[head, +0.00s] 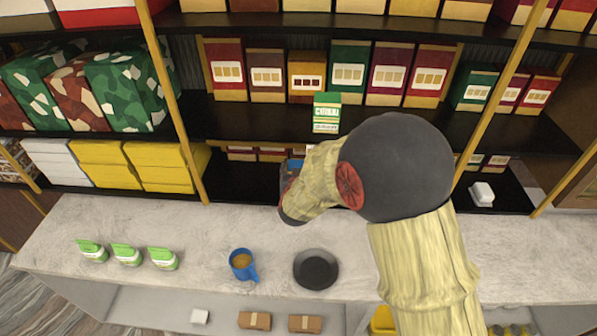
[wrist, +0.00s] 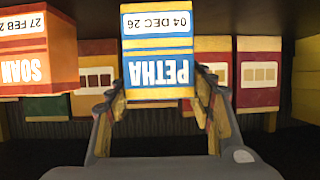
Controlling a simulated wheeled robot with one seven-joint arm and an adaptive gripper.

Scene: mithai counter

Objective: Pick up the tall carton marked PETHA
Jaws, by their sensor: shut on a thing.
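The PETHA carton (wrist: 157,45) fills the top middle of the wrist view, its lettering upside down. It has a blue face with a white date label reading 04 DEC 26 and a yellow-orange edge. My gripper (wrist: 160,88) is shut on it, one finger at each side. In the head view a small blue part of the carton (head: 292,165) shows at the lower shelf, behind my forearm. My arm hides the rest of it and the gripper there.
An orange SOAN carton (wrist: 38,60) stands close beside it in the wrist view. A green carton (head: 327,112) stands on the shelf above.

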